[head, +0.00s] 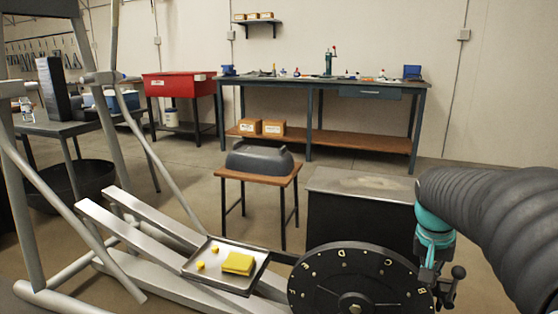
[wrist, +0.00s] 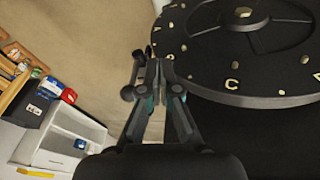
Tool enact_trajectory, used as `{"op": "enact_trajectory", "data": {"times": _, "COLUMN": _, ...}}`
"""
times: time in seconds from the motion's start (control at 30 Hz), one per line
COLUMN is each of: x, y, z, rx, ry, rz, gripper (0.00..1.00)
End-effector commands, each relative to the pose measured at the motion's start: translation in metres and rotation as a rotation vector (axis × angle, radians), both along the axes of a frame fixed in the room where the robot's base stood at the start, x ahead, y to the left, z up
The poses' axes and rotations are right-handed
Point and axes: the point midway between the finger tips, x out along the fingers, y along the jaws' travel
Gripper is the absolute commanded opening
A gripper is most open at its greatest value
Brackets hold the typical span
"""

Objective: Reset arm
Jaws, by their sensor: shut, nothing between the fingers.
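My gripper (wrist: 157,72) is shut and empty in the wrist view, its fingertips close beside the rim of a black lettered disc (wrist: 258,62). I cannot tell whether they touch it. In the head view my gripper (head: 440,288) hangs at the lower right, beside the right edge of the same disc (head: 330,290). My arm reaches in from the right edge. The disc bears gold letters and small gold pieces around its rim.
A metal tray (head: 215,281) with a yellow sponge (head: 238,263) and small yellow pieces lies left of the disc. A grey machine frame (head: 150,232) fills the left. A small wooden table (head: 232,174) bears a dark grey cover (head: 258,158). A workbench (head: 300,82) stands behind.

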Motion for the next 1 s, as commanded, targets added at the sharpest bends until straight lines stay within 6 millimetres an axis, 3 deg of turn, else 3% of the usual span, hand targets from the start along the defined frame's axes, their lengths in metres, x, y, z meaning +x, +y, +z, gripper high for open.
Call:
{"op": "enact_trajectory", "data": {"times": 0.03, "x": -0.014, "y": 0.018, "z": 0.003, "rx": 0.008, "ry": -0.014, "rz": 0.071, "gripper": 0.0}}
{"op": "enact_trajectory", "data": {"times": 0.2, "x": -0.056, "y": 0.067, "z": 0.001, "rx": 0.025, "ry": -0.063, "rz": 0.285, "gripper": 0.0}}
{"op": "enact_trajectory", "data": {"times": 0.5, "x": -0.129, "y": 0.133, "z": -0.002, "rx": 0.047, "ry": -0.178, "rz": 0.479, "gripper": 0.0}}
{"op": "enact_trajectory", "data": {"times": 0.7, "x": -0.157, "y": 0.153, "z": 0.009, "rx": 0.039, "ry": -0.252, "rz": 0.543, "gripper": 0.0}}
{"op": "enact_trajectory", "data": {"times": 0.83, "x": -0.16, "y": 0.159, "z": 0.022, "rx": 0.029, "ry": -0.294, "rz": 0.57, "gripper": 0.0}}
{"op": "enact_trajectory", "data": {"times": 1.0, "x": -0.16, "y": 0.162, "z": 0.024, "rx": 0.031, "ry": -0.298, "rz": 0.583, "gripper": 0.0}}
